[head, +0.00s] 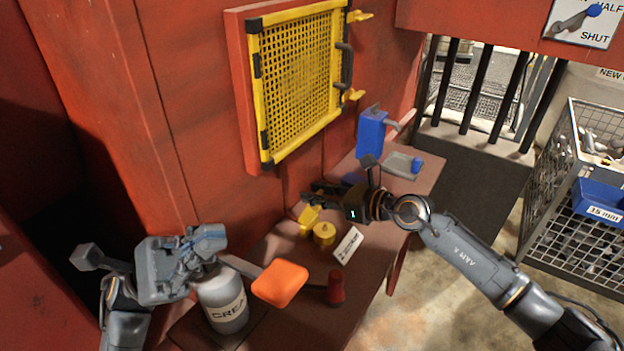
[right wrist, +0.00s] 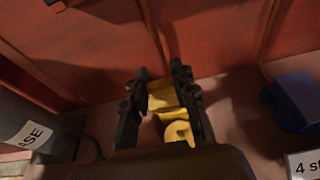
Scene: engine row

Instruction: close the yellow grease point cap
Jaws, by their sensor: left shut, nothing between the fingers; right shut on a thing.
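The yellow grease point (head: 324,235) is a short round fitting on the brown bench; its round part shows below the fingers in the right wrist view (right wrist: 178,132). Its yellow cap (head: 309,220) stands tilted up beside it, on the wall side. My right gripper (head: 322,191) is at the cap, shut on it; the right wrist view shows the cap (right wrist: 163,99) between the two dark fingers (right wrist: 160,82). The cap's hinge is not clear. My left gripper (head: 205,240) is shut and empty, above and beside the grey grease can (head: 222,300).
An orange paddle (head: 280,283) and a red knob (head: 336,288) are at the bench's near side. A white label (head: 348,245) stands right of the grease point. A blue device (head: 371,134) stands farther back. A yellow mesh guard (head: 300,80) is on the red wall.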

